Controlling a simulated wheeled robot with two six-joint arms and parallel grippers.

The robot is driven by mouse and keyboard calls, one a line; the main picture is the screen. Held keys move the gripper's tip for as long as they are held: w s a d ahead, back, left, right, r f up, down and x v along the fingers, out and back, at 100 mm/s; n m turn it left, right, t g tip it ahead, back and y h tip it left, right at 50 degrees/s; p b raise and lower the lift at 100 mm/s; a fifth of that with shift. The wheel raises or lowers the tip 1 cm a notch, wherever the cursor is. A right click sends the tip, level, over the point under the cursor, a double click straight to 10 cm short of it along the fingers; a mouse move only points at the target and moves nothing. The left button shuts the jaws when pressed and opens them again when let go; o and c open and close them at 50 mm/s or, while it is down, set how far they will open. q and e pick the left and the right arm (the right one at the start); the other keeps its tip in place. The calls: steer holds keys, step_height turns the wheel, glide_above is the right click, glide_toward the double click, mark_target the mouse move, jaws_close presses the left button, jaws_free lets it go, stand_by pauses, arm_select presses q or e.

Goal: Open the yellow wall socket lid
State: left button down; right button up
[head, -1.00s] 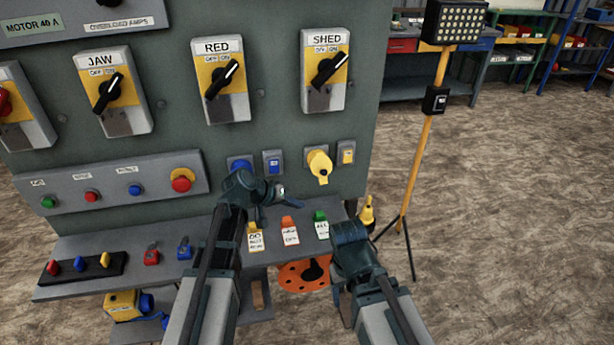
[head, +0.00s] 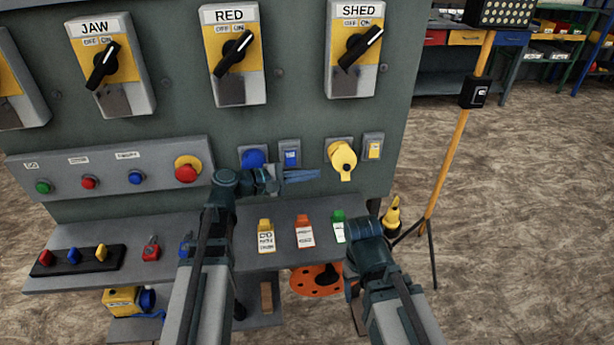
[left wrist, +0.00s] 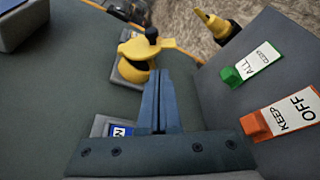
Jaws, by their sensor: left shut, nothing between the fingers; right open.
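The yellow wall socket (head: 342,159) is on the grey-green panel, with its round yellow lid down over it and a small tab at the bottom. It also shows in the left wrist view (left wrist: 135,55), just beyond my fingertips. My left gripper (head: 318,175) is shut and empty, its fingers pointing right toward the yellow socket, with a small gap to the lid. In the left wrist view the shut fingers (left wrist: 160,75) lie side by side. My right gripper (head: 365,245) is low at the right, near the shelf's right end; its fingers are mostly hidden.
A blue socket (head: 253,159) is left of the yellow one, partly behind my left gripper. Yellow, orange and green tags (head: 303,232) stand on the shelf (head: 90,225) below. A yellow lamp stand (head: 447,150) is at the right on open floor.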

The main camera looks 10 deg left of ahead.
mark_target(343, 170)
arm_select(q)
steer(key=b+x, duration=0.1)
steer(key=x, duration=0.5)
steer(key=shift+w+d, duration=0.15)
steer(key=shift+d, duration=0.05)
steer(key=s+r+n+g+p, duration=0.1)
steer(key=n+p, duration=0.1)
steer(key=shift+s+d+r+p, duration=0.15)
steer(key=shift+d+r+p, duration=0.1)
steer(key=shift+p, duration=0.15)
steer(key=shift+s+d+r+n+g+p, duration=0.1)
steer(key=shift+s+r+n+g+p, duration=0.15)
steer(key=shift+n+p, duration=0.3)
steer(key=shift+s+r+n+g+p, duration=0.2)
steer(key=shift+r+n+g+p, duration=0.15)
steer(key=shift+n+p, duration=0.2)
steer(key=shift+s+d+r+n+g+p, duration=0.1)
steer(key=shift+s+r+n+g+p, duration=0.2)
steer(key=shift+r+n+g+p, duration=0.5)
steer(key=r+n+p, duration=0.1)
steer(key=n+p, duration=0.1)
steer(key=shift+s+r+n+g+h+p, duration=0.25)
steer(key=shift+r+n+g+h+p, duration=0.05)
steer(key=shift+r+g, duration=0.1)
steer(key=shift+d+r, duration=0.1)
steer(key=shift+r, duration=0.05)
steer(key=shift+s, duration=0.15)
